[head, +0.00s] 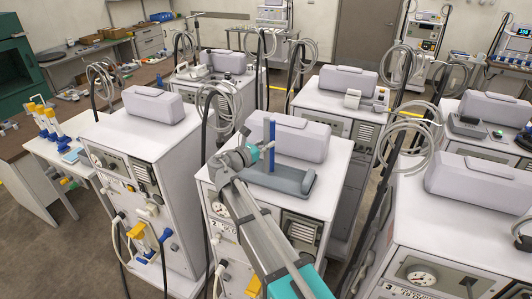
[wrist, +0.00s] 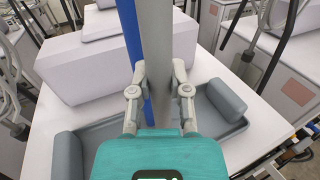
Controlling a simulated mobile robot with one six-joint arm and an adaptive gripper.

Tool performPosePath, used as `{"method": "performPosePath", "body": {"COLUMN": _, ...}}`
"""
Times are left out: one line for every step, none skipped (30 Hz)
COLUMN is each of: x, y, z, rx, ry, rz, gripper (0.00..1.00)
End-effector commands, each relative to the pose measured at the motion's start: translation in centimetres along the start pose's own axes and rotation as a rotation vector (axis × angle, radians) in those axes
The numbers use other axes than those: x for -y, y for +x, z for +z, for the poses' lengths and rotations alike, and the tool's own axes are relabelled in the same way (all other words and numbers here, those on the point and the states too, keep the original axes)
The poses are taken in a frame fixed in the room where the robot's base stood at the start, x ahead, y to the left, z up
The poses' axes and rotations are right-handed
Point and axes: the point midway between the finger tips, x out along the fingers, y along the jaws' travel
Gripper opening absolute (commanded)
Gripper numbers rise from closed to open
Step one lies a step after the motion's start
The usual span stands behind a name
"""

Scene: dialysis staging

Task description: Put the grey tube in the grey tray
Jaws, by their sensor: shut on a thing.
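The grey tube (wrist: 155,45) stands upright between my gripper's fingers (wrist: 160,78) in the wrist view, and the gripper is shut on it. A blue upright piece (wrist: 130,35) runs close along its left side; I cannot tell whether the two are joined. In the head view my gripper (head: 264,147) is at the blue upright (head: 272,130), and the grey tube is hard to make out. The grey tray (head: 268,181) lies on the white machine top below. Its rounded ends show in the wrist view (wrist: 228,98). The tube's lower end is hidden by the gripper.
A pale box-shaped unit (head: 290,135) stands just behind the tray. White machines with looped hoses stand close on both sides, including one at left (head: 150,135) and one at right (head: 470,215). The white top (head: 335,160) is bare right of the tray.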

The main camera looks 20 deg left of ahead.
Motion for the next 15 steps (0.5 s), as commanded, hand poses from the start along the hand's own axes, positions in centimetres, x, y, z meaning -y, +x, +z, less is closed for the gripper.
{"method": "performPosePath", "body": {"x": -0.2, "y": 0.1, "z": -0.3, "rx": 0.0, "ry": 0.0, "rz": 0.0, "gripper": 0.0}}
{"method": "performPosePath", "body": {"x": -0.3, "y": 0.2, "z": -0.5, "rx": 0.0, "ry": 0.0, "rz": 0.0, "gripper": 0.0}}
{"method": "performPosePath", "body": {"x": -0.4, "y": 0.3, "z": -0.8, "rx": 0.0, "ry": 0.0, "rz": 0.0, "gripper": 0.0}}
{"method": "performPosePath", "body": {"x": -0.6, "y": 0.4, "z": -1.0, "rx": 0.0, "ry": 0.0, "rz": 0.0, "gripper": 0.0}}
{"method": "performPosePath", "body": {"x": -0.7, "y": 0.5, "z": -1.2, "rx": 0.0, "ry": 0.0, "rz": 0.0, "gripper": 0.0}}
{"method": "performPosePath", "body": {"x": -0.7, "y": 0.5, "z": -1.6, "rx": 0.0, "ry": 0.0, "rz": 0.0, "gripper": 0.0}}
{"method": "performPosePath", "body": {"x": -0.7, "y": 0.4, "z": -1.9, "rx": 0.0, "ry": 0.0, "rz": 0.0, "gripper": 0.0}}
{"method": "performPosePath", "body": {"x": -0.6, "y": 0.4, "z": -2.1, "rx": 0.0, "ry": 0.0, "rz": 0.0, "gripper": 0.0}}
{"method": "performPosePath", "body": {"x": -0.6, "y": 0.4, "z": -2.5, "rx": 0.0, "ry": 0.0, "rz": 0.0, "gripper": 0.0}}
{"method": "performPosePath", "body": {"x": -0.6, "y": 0.4, "z": -2.8, "rx": 0.0, "ry": 0.0, "rz": 0.0, "gripper": 0.0}}
{"method": "performPosePath", "body": {"x": -0.6, "y": 0.4, "z": -3.0, "rx": 0.0, "ry": 0.0, "rz": 0.0, "gripper": 0.0}}
{"method": "performPosePath", "body": {"x": -0.6, "y": 0.4, "z": -3.3, "rx": 0.0, "ry": 0.0, "rz": 0.0, "gripper": 0.0}}
{"method": "performPosePath", "body": {"x": -0.6, "y": 0.4, "z": -3.5, "rx": 0.0, "ry": 0.0, "rz": 0.0, "gripper": 0.0}}
{"method": "performPosePath", "body": {"x": -0.6, "y": 0.4, "z": -3.6, "rx": 0.0, "ry": 0.0, "rz": 0.0, "gripper": 0.0}}
{"method": "performPosePath", "body": {"x": -0.6, "y": 0.4, "z": -3.8, "rx": 0.0, "ry": 0.0, "rz": 0.0, "gripper": 0.0}}
